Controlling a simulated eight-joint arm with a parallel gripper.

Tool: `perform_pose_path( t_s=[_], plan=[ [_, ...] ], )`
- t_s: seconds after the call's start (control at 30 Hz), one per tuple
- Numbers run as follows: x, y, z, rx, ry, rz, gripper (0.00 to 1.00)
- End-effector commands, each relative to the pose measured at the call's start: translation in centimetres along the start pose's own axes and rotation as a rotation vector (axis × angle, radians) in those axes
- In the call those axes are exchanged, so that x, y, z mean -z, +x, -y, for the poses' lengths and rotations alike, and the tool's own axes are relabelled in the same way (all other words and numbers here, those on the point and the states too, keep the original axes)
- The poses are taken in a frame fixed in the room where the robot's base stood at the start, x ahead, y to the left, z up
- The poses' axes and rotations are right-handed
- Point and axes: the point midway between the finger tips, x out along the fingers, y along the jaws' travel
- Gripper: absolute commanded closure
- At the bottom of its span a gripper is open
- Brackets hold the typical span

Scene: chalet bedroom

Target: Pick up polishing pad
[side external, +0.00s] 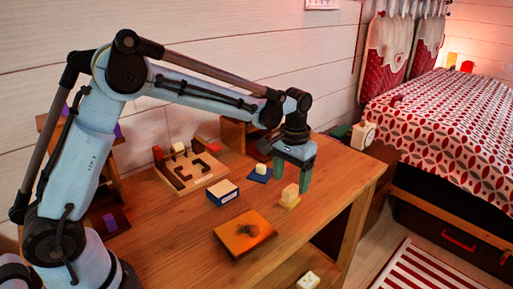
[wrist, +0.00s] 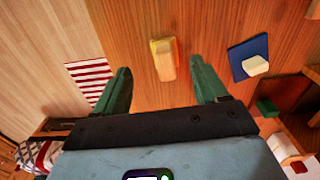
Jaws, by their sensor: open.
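My gripper (side external: 291,181) is open, with its green fingers pointing down over the right part of the wooden table. A small cream block on a pale yellow base (side external: 289,201), which may be the polishing pad, stands on the table just below the fingers. In the wrist view this block (wrist: 164,60) shows between the fingertips of my gripper (wrist: 160,68), apart from both. A blue square with a white block on it (side external: 259,174) lies to the left; it is right of the fingers in the wrist view (wrist: 250,60).
An orange board with a dark patch (side external: 238,240) lies near the front of the table (side external: 180,236). A blue and white box (side external: 223,193) and a wooden tray with dark shapes (side external: 191,176) are further left. The table's right edge is close to the block.

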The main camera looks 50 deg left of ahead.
Motion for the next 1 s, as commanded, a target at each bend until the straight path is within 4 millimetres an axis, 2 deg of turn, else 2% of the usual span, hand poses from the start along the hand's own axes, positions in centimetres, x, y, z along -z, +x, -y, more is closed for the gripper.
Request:
perform_pose_path(
  t_s=[0.27, 0.6, 0.87, 0.9, 1.0],
  plan=[
    [0.0, 2.1, 0.1, 0.000, -0.001, -0.001, 0.28],
    [0.2, 6.3, 0.6, 0.000, -0.001, -0.001, 0.28],
    [0.1, 6.7, 0.6, 0.000, -0.001, -0.001, 0.28],
    [0.1, 6.7, 0.6, 0.000, -0.001, -0.001, 0.29],
    [0.1, 6.7, 0.6, 0.000, -0.001, -0.001, 0.44]
  ],
)
